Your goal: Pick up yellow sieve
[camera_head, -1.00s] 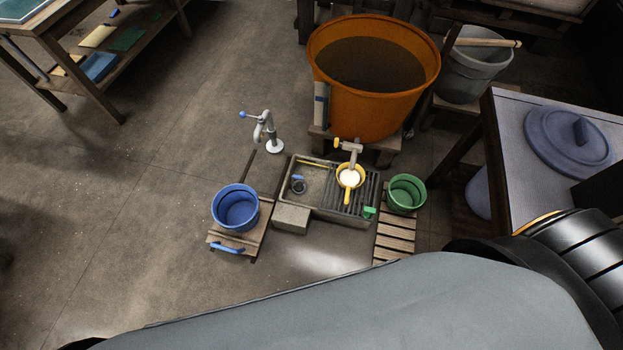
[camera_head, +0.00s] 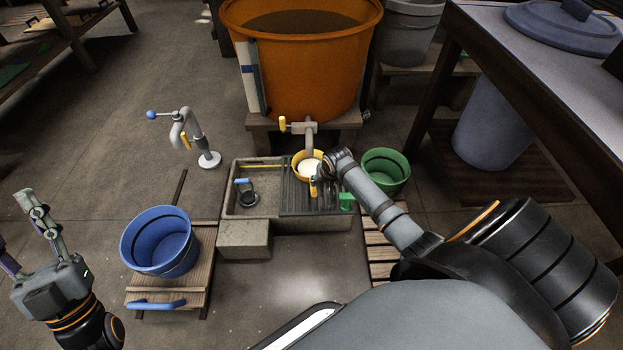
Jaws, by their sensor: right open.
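The yellow sieve (camera_head: 300,169), with its white inside, sits on the slatted side of the grey basin (camera_head: 236,206), below the spout of the orange tub. Its short yellow handle points towards me. My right gripper (camera_head: 323,172) is open at the sieve's right side, close to the handle. It overlaps part of the rim and handle, and I cannot tell whether it touches them. My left gripper (camera_head: 22,218) is at the lower left, open and empty, partly cut off by the picture edge.
The orange tub (camera_head: 300,70) with its tap (camera_head: 309,130) stands behind the basin. A green bucket (camera_head: 385,172) is close on the right. A blue bucket (camera_head: 160,243) stands on a wooden stand at left. A grey pump (camera_head: 200,145) is behind it. A table (camera_head: 540,90) is at right.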

